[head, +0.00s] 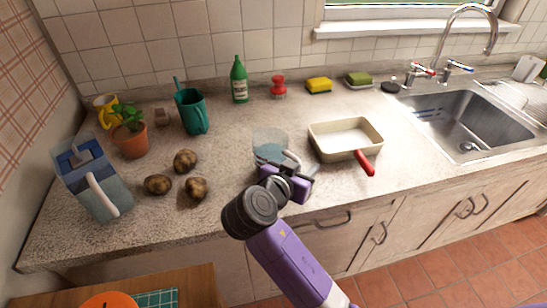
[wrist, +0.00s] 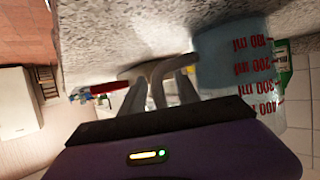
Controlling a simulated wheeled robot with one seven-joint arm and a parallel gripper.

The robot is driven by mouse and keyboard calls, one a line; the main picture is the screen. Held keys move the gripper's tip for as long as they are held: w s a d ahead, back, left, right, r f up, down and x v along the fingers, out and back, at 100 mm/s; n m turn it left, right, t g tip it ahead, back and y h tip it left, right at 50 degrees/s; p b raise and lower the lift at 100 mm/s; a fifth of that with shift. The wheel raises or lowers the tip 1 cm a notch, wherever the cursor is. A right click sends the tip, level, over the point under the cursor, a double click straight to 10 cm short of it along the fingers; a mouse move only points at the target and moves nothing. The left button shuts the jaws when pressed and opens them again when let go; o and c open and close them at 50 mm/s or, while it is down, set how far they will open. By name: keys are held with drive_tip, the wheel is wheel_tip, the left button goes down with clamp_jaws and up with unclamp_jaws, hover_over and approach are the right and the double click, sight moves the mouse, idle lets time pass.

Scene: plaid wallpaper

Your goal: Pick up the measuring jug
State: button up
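The measuring jug (head: 270,146) is clear with a bluish lower part and a pale grey handle (head: 292,159). It is upright on the counter, left of the baking dish. In the wrist view the jug (wrist: 232,60), with red millilitre marks, fills the upper right. My gripper (head: 290,174) is at the handle side of the jug, low over the counter's front part. In the wrist view its grey fingers (wrist: 165,82) reach to the handle, close to the jug wall. Fingers and handle overlap there, so I cannot tell whether they are closed on it.
A cream baking dish (head: 345,134) with a red handle lies just right of the jug. Several potatoes (head: 185,161) lie to the left. A green watering can (head: 193,112), green bottle (head: 239,80) and potted plant (head: 131,140) stand behind. The sink (head: 465,122) is at the right.

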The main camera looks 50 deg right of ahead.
clamp_jaws()
idle(1.3)
